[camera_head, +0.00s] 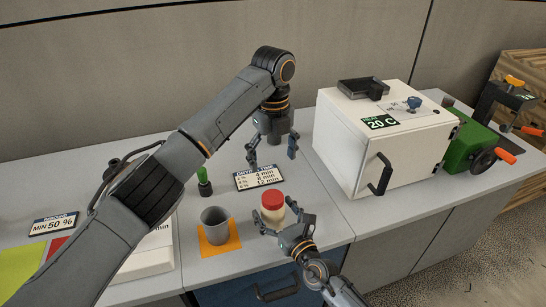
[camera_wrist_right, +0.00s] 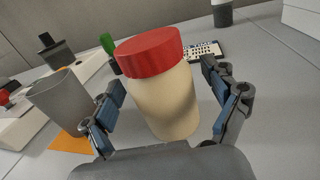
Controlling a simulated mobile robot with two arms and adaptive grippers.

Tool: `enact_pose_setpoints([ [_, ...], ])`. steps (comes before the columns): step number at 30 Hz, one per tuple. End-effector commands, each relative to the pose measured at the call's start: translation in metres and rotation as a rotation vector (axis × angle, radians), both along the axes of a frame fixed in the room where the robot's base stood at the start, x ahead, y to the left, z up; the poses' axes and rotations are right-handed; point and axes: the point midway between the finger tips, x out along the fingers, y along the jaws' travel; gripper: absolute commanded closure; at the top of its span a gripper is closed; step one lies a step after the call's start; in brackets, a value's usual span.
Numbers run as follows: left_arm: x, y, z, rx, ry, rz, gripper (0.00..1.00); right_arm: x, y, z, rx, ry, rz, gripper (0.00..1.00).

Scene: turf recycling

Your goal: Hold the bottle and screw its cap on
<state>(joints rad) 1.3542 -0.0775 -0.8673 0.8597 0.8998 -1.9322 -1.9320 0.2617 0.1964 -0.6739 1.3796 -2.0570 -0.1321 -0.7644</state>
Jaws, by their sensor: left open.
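The cream bottle (camera_head: 272,214) stands upright on the worktop near its front edge, and it also shows in the right wrist view (camera_wrist_right: 163,105). A red cap (camera_head: 272,199) sits on its top; it looks seated, but I cannot tell how tight it is. My right gripper (camera_head: 284,222) is open, with one finger on each side of the bottle. In the right wrist view (camera_wrist_right: 163,105) gaps show between the fingers and the bottle.
A grey cup (camera_head: 215,225) stands on an orange mat (camera_head: 219,245) left of the bottle. A green-handled tool (camera_head: 204,182) stands behind the cup. A small sign (camera_head: 258,178) lies behind the bottle. A white oven (camera_head: 345,135) and a green machine (camera_head: 468,145) are at right.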

Motion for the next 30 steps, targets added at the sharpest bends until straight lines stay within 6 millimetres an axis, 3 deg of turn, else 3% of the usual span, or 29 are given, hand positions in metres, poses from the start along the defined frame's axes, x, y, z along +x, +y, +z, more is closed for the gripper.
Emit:
enact_pose_setpoints([
  [11,0.000,0.000,0.000,0.000,0.000,0.000,0.17,-0.006,-0.003,0.000,0.002,0.001,-0.001,0.12],
  [24,0.000,0.000,0.000,0.000,0.000,0.000,0.17,-0.079,-0.044,-0.001,-0.001,0.002,0.000,0.12],
  [30,0.000,0.000,0.000,0.000,0.000,0.000,0.17,-0.100,-0.056,0.000,0.000,0.001,0.000,0.12],
])
